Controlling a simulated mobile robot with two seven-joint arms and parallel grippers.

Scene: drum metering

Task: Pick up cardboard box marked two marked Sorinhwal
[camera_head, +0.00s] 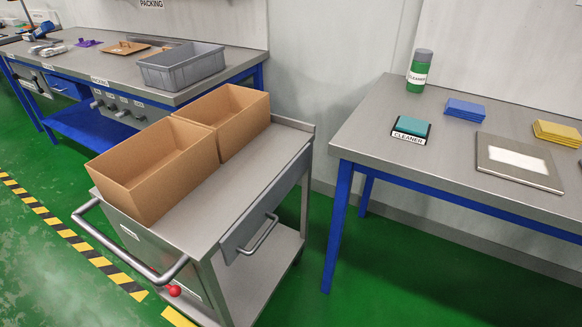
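Two open cardboard boxes stand end to end on the top of a grey metal cart. The near box (152,168) sits at the handle end, and the far box (228,120) is behind it, close to or touching it. Both look empty as far as their insides show. No number or the name Sorinhwal can be read on the faces in view, so I cannot tell which box is marked two. Neither of my grippers is in view.
The cart (255,174) has a bar handle (130,262) at its near left and a side drawer pull. A packing bench (225,82) with a grey bin (182,66) stands behind left. A cleaning table (375,135) with a green bottle (419,70) stands right. Green floor lies between.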

